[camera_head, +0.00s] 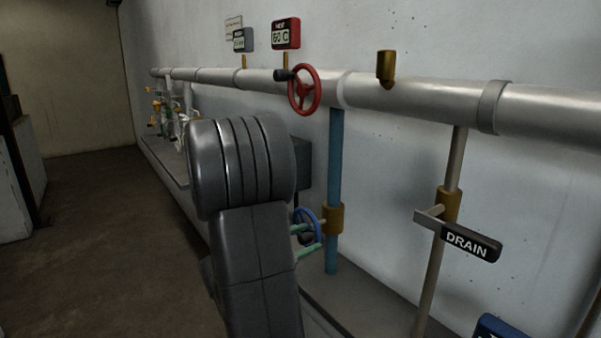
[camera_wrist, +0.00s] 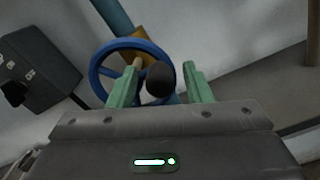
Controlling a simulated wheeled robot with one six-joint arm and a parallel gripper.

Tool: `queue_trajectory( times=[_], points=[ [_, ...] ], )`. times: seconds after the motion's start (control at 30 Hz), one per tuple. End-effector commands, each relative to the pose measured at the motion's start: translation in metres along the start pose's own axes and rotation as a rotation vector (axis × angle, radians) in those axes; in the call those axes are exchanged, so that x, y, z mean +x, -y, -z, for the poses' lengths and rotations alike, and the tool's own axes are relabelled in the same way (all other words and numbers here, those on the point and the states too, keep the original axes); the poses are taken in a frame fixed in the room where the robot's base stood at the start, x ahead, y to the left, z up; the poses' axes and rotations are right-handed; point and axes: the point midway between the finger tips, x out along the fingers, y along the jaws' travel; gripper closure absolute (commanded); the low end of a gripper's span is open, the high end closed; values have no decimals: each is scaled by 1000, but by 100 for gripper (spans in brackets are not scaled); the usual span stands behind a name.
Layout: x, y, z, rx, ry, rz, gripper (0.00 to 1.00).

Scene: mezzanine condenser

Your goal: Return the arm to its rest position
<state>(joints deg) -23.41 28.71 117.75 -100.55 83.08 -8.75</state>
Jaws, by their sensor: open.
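My gripper (camera_wrist: 162,82) is open in the wrist view, its two green fingers spread apart. Between and beyond the fingertips is the dark knob (camera_wrist: 160,79) of a blue handwheel (camera_wrist: 97,70). I cannot tell whether the fingers touch the knob or wheel. In the head view my arm (camera_head: 250,230) reaches forward toward the wall. The green fingers (camera_head: 308,241) show beside the blue handwheel (camera_head: 309,219), partly hidden behind the arm.
A large grey pipe (camera_head: 420,97) runs along the wall with a red handwheel (camera_head: 304,90). A blue pipe (camera_head: 334,160) descends by the blue wheel. A DRAIN lever (camera_head: 470,243) juts out at right. A dark box (camera_wrist: 38,66) is near the gripper. Floor at left (camera_head: 90,220) is clear.

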Motion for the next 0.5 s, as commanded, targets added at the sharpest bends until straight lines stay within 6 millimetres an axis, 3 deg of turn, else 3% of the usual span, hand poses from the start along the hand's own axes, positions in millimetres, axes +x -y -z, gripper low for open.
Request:
queue_trajectory(
  times=[0.27,0.5],
  points=[
    [-11,-1,0,0,-1,-3,55],
    [-41,-1,0,1,-2,-4,55]
  ],
)
